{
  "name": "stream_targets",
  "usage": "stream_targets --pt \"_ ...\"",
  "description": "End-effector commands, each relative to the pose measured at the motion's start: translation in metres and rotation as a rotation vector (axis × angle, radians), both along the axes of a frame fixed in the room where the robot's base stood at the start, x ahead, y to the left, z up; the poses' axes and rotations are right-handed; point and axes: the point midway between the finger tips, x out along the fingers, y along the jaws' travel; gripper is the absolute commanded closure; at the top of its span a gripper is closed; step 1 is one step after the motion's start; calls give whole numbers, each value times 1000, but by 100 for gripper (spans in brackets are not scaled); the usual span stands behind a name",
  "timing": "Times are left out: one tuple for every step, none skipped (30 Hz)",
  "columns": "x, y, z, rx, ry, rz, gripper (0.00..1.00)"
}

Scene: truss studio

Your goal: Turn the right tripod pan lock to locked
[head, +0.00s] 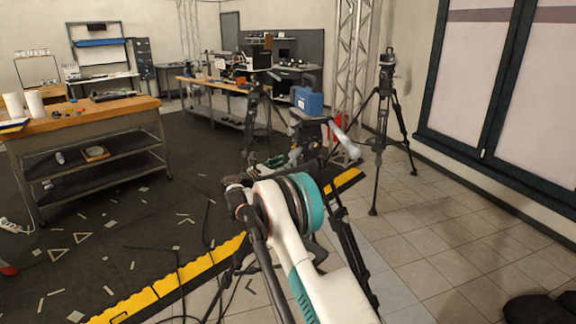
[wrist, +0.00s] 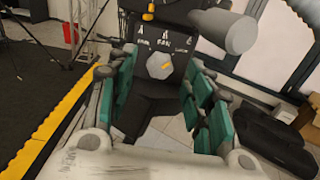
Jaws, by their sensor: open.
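In the wrist view, a grey faceted knob (wrist: 160,66) with a yellow mark sits on the black tripod head (wrist: 152,40). The yellow mark slants slightly. Small white symbols and lettering lie above the knob; the middle word seems to read PAN. My gripper (wrist: 159,82) is open, with one teal-padded finger to each side of the knob. I cannot tell whether either finger touches it. In the head view, my arm hides the knob and much of this tripod; its black legs (head: 351,240) show beside the arm.
A light grey cylinder (wrist: 228,30) juts out at the upper right of the tripod head. Another tripod (head: 384,100) stands by the window. A wooden-topped workbench (head: 120,108) is at the left. A yellow edge strip (head: 165,285) and cables lie on the floor.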

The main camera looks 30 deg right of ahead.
Motion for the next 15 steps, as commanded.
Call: stream_targets --pt "-3 12 0 0 0 3 53" --pt "-5 17 0 0 0 4 53" --pt "-8 26 0 0 0 4 53" --pt "-10 32 0 0 0 3 53" --pt "-12 37 0 0 0 3 53" --pt "-15 45 0 0 0 3 53" --pt "-17 51 0 0 0 3 53" --pt "-19 56 0 0 0 3 53" --pt "-22 62 0 0 0 3 53" --pt "-23 66 0 0 0 3 53" --pt "-25 71 0 0 0 3 53" --pt "-27 76 0 0 0 2 53" --pt "-28 79 0 0 0 2 53" --pt "-29 81 0 0 0 1 53" --pt "-30 84 0 0 0 1 53"
